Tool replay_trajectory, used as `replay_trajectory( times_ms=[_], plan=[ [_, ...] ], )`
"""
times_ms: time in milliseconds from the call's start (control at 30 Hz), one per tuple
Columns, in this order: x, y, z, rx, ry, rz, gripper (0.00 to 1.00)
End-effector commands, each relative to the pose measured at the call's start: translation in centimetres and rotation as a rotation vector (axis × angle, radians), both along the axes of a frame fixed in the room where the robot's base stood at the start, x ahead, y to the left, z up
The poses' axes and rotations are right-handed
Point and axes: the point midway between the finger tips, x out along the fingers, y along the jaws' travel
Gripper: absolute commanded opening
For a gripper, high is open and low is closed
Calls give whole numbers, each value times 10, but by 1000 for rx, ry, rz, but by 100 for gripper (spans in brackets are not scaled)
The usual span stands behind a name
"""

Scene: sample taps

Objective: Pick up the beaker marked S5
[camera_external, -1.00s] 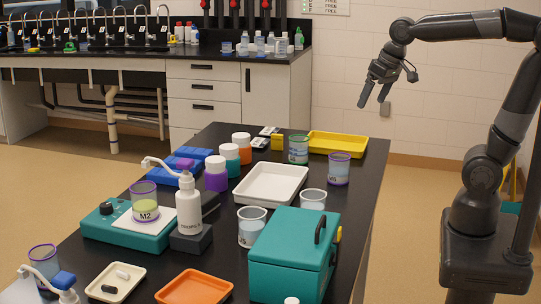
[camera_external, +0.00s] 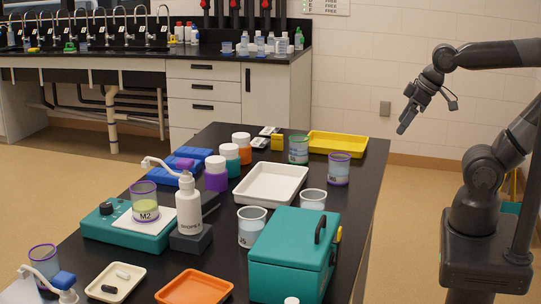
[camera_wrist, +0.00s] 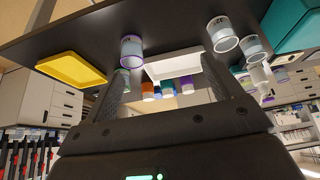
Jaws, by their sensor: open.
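Several clear beakers stand on the black bench, and I cannot read S5 surely on any of them. A purple-rimmed beaker (camera_external: 339,169) with an unclear mark is near the right edge; it also shows in the wrist view (camera_wrist: 131,50). A green-rimmed beaker (camera_external: 298,149) stands behind it. Two pale-rimmed beakers, one in front (camera_external: 251,228) and one behind (camera_external: 313,200), stand by the teal box. A purple-rimmed beaker marked M2 (camera_external: 145,203) sits on the teal device. My gripper (camera_external: 404,128) is open and empty, in the air right of the bench, apart from every beaker.
A yellow tray (camera_external: 337,153) and a white tray (camera_external: 270,168) lie near the beakers. The teal box (camera_external: 292,262) fills the front right of the bench. Coloured jars (camera_external: 216,180) and a white bottle (camera_external: 189,210) stand left. Air right of the bench is free.

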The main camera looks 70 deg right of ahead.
Motion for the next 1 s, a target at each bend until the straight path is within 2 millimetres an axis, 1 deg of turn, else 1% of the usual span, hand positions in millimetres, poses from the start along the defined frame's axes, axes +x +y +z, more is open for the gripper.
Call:
replay_trajectory(
  times_ms=[67, 167, 267, 467, 600, 667, 767, 800, 867, 1000],
  plan=[
    [2, 0, 1, -1, 1, 0, 84],
    [12, -3, 3, -3, 8, -1, 84],
    [33, -8, 8, -8, 19, -1, 84],
    [93, -30, 14, -20, 44, 7, 84],
    [136, -51, 10, -23, 60, 14, 84],
    [155, -62, 7, -23, 66, 16, 84],
    [185, -82, -1, -23, 74, 18, 84],
    [196, -91, -6, -23, 79, 19, 84],
    [214, -104, -13, -20, 83, 20, 84],
    [251, -140, -36, -15, 93, 22, 84]
  ],
)
